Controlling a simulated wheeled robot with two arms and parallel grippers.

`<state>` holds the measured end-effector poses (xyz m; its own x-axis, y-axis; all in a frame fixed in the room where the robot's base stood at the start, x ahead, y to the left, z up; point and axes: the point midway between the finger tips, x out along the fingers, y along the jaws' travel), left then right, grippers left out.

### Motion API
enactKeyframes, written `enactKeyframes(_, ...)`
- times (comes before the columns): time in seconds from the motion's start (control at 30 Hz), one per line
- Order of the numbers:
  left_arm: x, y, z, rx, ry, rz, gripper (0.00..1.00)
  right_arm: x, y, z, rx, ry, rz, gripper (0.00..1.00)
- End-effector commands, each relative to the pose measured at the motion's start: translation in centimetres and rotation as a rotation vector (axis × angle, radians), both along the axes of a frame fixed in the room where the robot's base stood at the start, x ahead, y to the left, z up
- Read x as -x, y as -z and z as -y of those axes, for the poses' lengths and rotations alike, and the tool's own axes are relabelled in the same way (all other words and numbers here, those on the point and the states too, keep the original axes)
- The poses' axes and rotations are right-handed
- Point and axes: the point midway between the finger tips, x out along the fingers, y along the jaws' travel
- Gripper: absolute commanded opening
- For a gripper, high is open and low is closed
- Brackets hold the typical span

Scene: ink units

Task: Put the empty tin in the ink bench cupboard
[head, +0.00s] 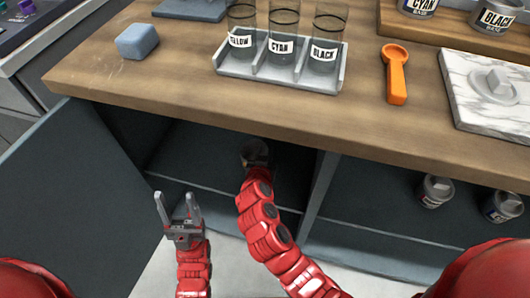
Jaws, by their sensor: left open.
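The ink bench cupboard (190,150) is open under the bench top, with its grey door (65,195) swung out to the left. My right arm reaches into its dark inside. At the end of that arm is a dim, rounded grey-brown shape (255,153) in shadow. I cannot tell whether it is the empty tin or part of my right gripper, and the right fingers cannot be made out. My left gripper (178,208) is open and empty, in front of the cupboard, with its fingers pointing up.
On the wooden bench top (180,95) stand a rack (283,72) of three labelled glasses, a blue block (137,41), an orange scoop (396,75) and a marble slab (500,117). Two jars (436,191) (503,207) sit in the right-hand compartment.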

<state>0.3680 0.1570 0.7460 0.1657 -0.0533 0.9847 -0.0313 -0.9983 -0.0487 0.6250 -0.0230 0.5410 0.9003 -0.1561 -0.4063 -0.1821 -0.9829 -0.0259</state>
Motion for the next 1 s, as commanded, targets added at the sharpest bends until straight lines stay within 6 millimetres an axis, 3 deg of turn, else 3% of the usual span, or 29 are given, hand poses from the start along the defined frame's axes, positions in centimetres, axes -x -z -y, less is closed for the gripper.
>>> enactKeyframes(0.1,0.0,0.0,0.0,0.000,0.000,0.000,0.59,0.0,0.0,0.0,0.000,0.000,0.000,0.48)
enactKeyframes(0.47,0.0,-0.4,0.0,0.000,0.000,0.000,0.59,0.2,-0.3,-0.1,0.001,-0.002,-0.001,0.48)
enactKeyframes(1.0,0.0,-1.1,0.0,0.000,0.000,0.001,0.59,9.6,-4.6,-1.9,0.001,-0.007,0.001,0.48)
